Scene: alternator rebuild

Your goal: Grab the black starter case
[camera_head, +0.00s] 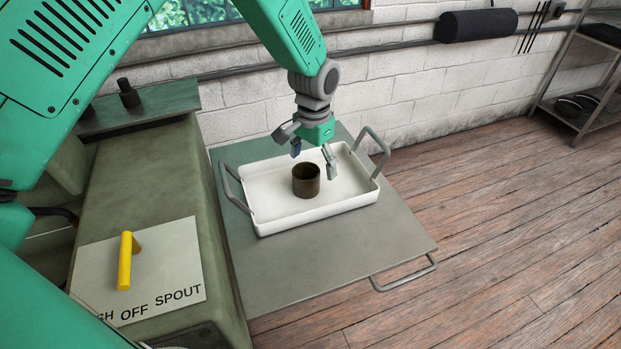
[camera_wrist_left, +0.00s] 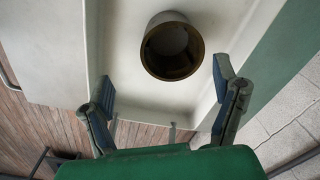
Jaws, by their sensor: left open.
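The black starter case (camera_head: 306,181) is a dark, hollow cylinder with a brownish rim. It stands upright in a white tray (camera_head: 262,222). In the left wrist view the case (camera_wrist_left: 171,47) shows its open end, beyond and between my fingertips. My left gripper (camera_head: 313,162) is open and empty, pointing down above the tray, behind and above the case. Its two spread fingers also show in the left wrist view (camera_wrist_left: 165,85), apart from the case. My right gripper is not in view.
The tray has raised grey handles (camera_head: 374,152) at both ends and rests on a grey table (camera_head: 330,262). A machine with a yellow lever (camera_head: 125,262) stands to the left. A brick wall (camera_head: 400,85) is behind. Wooden floor lies open to the right.

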